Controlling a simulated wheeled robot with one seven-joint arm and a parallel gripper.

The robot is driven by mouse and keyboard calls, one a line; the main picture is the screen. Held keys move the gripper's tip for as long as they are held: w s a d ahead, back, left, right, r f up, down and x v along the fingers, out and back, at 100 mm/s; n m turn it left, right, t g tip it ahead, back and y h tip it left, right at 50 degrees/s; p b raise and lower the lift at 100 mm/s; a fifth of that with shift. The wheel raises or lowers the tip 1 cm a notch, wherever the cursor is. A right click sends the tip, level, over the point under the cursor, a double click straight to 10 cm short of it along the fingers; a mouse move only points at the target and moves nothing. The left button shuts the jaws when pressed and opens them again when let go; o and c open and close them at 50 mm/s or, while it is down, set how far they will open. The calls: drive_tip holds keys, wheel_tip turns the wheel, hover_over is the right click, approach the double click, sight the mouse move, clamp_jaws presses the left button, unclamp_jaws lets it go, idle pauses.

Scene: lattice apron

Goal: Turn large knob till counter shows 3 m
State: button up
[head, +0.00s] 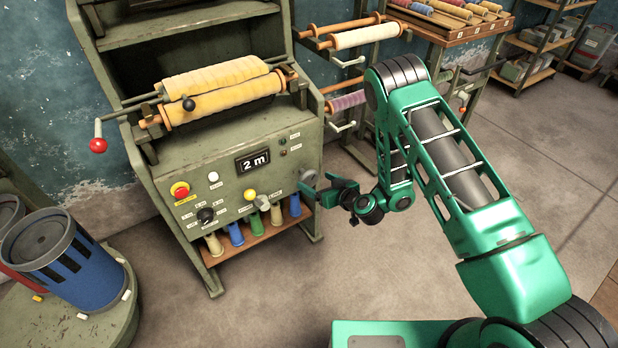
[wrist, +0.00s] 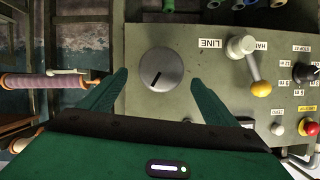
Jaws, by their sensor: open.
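The large grey knob (wrist: 160,75) is on the front panel of the olive machine, with a dark pointer mark slanting down-left in the wrist view. In the head view the knob (head: 308,176) shows at the panel's right end, just beyond my gripper (head: 322,189). The counter (head: 252,161) reads 2 m. My gripper (wrist: 159,78) is open in the wrist view, one fingertip on each side of the knob, with a gap on both sides. How far the fingertips stand from the panel is hard to tell.
A lever with a yellow ball end (wrist: 260,88) sits close by the knob. A red stop button (head: 180,190) and a small black knob (head: 206,214) are further left. Colored spools (head: 254,229) stand below the panel.

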sight(312, 178)
drive_tip(key=shift+x, duration=3.35)
drive_tip(key=shift+c, duration=0.6)
drive_tip(key=c, duration=0.9)
drive_tip(key=shift+d, duration=0.3)
drive_tip(key=shift+c, duration=0.2)
drive_tip(key=shift+a, duration=0.15)
